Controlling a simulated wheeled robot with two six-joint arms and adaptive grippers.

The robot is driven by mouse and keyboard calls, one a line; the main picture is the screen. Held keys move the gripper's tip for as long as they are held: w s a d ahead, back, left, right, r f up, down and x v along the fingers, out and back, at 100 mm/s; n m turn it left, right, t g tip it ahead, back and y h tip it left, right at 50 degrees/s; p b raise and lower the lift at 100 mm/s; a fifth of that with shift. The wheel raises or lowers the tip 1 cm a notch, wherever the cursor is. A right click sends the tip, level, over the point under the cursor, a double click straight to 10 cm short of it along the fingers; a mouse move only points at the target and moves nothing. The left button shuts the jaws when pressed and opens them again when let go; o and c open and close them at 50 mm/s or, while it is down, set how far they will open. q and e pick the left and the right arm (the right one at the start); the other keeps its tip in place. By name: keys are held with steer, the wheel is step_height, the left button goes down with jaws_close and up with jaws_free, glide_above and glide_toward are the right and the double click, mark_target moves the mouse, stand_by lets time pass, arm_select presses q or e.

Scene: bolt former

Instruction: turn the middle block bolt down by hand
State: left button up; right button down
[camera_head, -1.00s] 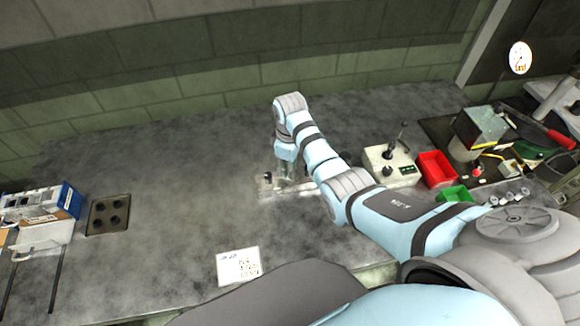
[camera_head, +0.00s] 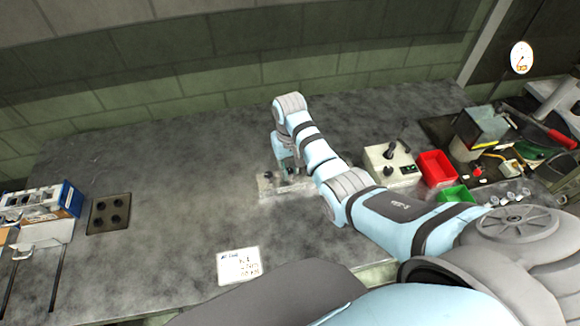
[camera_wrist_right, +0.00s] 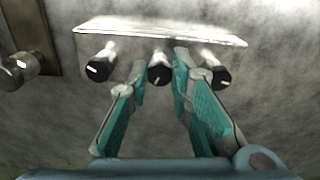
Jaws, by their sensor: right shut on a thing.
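The pale metal block (camera_wrist_right: 215,38) lies across the top of the right wrist view, with three black-headed bolts pointing toward me. The middle block bolt (camera_wrist_right: 158,75) is between the fingertips of my right gripper (camera_wrist_right: 160,68), which is shut on it. The left bolt (camera_wrist_right: 98,70) and right bolt (camera_wrist_right: 221,77) stand either side, the right one close beside a finger. In the head view the block (camera_head: 268,195) lies on the bench, partly covered by my right gripper (camera_head: 288,170) reaching down over it. My left gripper is not in view.
Right of the block stand a white control box (camera_head: 385,178) with levers, a red bin (camera_head: 436,168) and a green bin (camera_head: 456,194). A white card (camera_head: 238,266) and a dark plate with holes (camera_head: 108,214) lie to the left. The bench between is clear.

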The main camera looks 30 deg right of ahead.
steer(key=m, duration=0.5)
steer(key=shift+w+r+m, duration=0.1)
steer(key=shift+w+m, duration=0.05)
steer(key=shift+m, duration=0.15)
steer(key=m, duration=0.5)
steer(key=shift+w+a, duration=0.1)
steer(key=m, duration=0.5)
steer(key=shift+w+m, duration=0.15)
steer(key=shift+m, duration=0.25)
steer(key=shift+r+m, duration=0.1)
steer(key=shift+m, duration=2.1)
steer(key=c, duration=1.5)
jaws_free()
steer(key=shift+c, duration=0.2)
steer(key=shift+o, duration=0.5)
